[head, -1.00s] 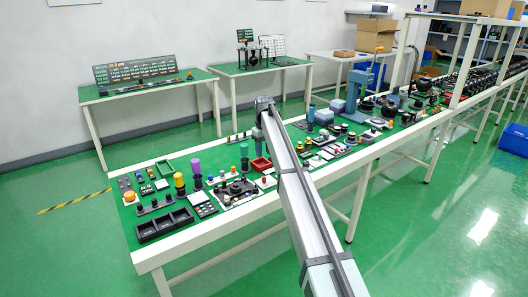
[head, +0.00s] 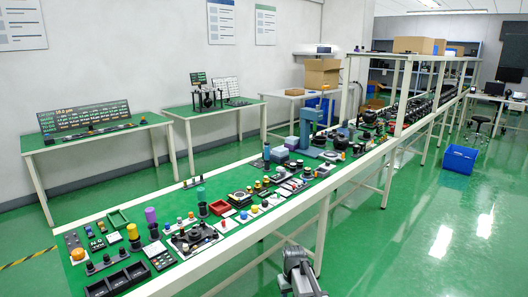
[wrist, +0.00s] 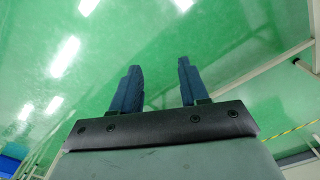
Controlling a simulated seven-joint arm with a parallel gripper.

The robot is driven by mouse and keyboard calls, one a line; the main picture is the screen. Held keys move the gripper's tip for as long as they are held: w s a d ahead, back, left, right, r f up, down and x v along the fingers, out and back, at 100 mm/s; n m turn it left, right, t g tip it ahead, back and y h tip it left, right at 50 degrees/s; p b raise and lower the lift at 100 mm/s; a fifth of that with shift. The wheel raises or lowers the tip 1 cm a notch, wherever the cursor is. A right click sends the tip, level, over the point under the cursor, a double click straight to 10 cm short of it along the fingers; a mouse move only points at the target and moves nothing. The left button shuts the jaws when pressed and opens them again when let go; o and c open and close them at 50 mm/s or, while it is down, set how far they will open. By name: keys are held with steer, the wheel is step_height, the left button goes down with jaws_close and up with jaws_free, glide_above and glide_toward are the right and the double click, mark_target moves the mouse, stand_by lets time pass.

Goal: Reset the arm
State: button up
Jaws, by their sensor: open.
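My gripper shows in the wrist view (wrist: 158,84), its two dark blue fingers apart with only green floor seen between and beyond them. Nothing is held. In the head view, a grey part of my arm shows at the bottom edge, in front of the long workbench; the fingertips cannot be made out there. The workbench (head: 237,238) has a green top and a pale front edge, and my arm is on its near side, off the top.
Many small parts crowd the bench, among them a black tray (head: 120,280), a purple cylinder (head: 151,215), a red tray (head: 219,208) and a blue-grey press (head: 306,126). A blue bin (head: 459,159) stands on the floor at right. The floor right of the bench is largely clear.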

steer(key=s+d+f+m, duration=0.2)
steer(key=s+d+f, duration=0.15)
steer(key=s, duration=0.55)
steer(key=s+d+f+m, duration=0.15)
steer(key=s+d, duration=0.25)
steer(key=s, duration=0.4)
steer(key=s+f+g, duration=0.3)
steer(key=s+f, duration=0.7)
steer(key=s, duration=0.4)
steer(key=s+f+g, duration=0.3)
steer(key=s+f, duration=0.7)
steer(key=s, duration=0.5)
steer(key=shift+f+g, duration=0.2)
steer(key=shift+g, duration=0.2)
steer(key=shift+a+n, duration=0.1)
steer(key=shift+n, duration=0.15)
